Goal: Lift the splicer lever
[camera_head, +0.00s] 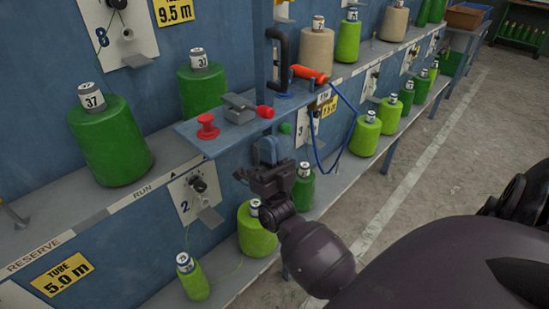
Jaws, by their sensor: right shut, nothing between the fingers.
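The splicer stands on a blue bracket plate (190,132) that juts out from the blue machine frame. On it are a grey metal block with a red-tipped lever (264,111) and a red knob (207,127). A blue rounded paddle (268,150) hangs below the plate's front edge. My right gripper (262,176) is shut and empty, just below that paddle; whether it touches the paddle I cannot tell. It is apart from the red-tipped lever, lower and nearer. My left gripper is not in view.
An orange-handled tool (309,74) with a blue cord sits right of the splicer. Green yarn cones, such as the large one (110,143) at left and a lime one (255,232) below, stand on the shelves. The grey floor (440,180) at right is open.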

